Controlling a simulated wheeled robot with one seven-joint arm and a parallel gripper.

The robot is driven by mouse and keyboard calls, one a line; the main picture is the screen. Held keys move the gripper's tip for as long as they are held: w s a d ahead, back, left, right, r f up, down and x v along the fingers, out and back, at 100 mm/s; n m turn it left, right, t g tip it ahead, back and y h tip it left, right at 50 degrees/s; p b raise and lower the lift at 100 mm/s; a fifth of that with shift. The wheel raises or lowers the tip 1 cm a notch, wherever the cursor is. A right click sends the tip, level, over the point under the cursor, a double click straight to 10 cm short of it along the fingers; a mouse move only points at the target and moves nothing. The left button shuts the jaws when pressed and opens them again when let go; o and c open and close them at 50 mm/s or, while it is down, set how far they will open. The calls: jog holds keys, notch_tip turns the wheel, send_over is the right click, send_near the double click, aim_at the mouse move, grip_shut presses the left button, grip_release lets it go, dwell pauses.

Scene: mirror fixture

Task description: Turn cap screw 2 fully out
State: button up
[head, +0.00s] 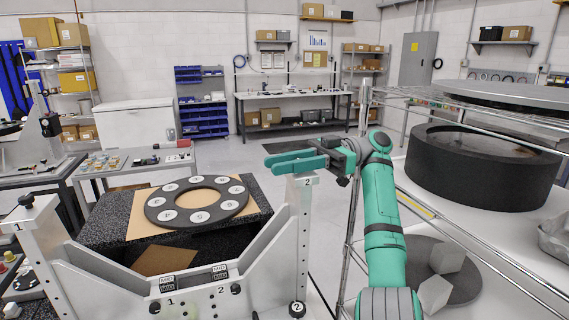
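A grey metal fixture (276,250) stands in front of me, with a post marked 1 (25,228) at the left and a post marked 2 (305,181) at the right. A black knob stands on top of post 1 (26,201). My gripper (271,164) lies level right over the top of post 2, its green fingers pointing left. The fingers cover the place where a cap screw on post 2 would show. I cannot tell whether they touch or hold anything.
A dark ring with white lettered discs (158,202) lies on a brown sheet on a black block behind the fixture. A wire rack (440,213) and a round black drum (480,180) stand close on the right. A side table (135,162) is at the left.

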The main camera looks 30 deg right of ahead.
jog(key=shift+o, duration=0.9)
jog(key=s+a+r, duration=0.3)
jog(key=s+r, duration=0.3)
jog(key=s+a+r, duration=0.3)
jog(key=s+r, duration=0.3)
jog(key=r, duration=0.1)
jog(key=shift+s+a, duration=0.2)
jog(key=shift+a, duration=0.1)
jog(key=shift+w, duration=0.1)
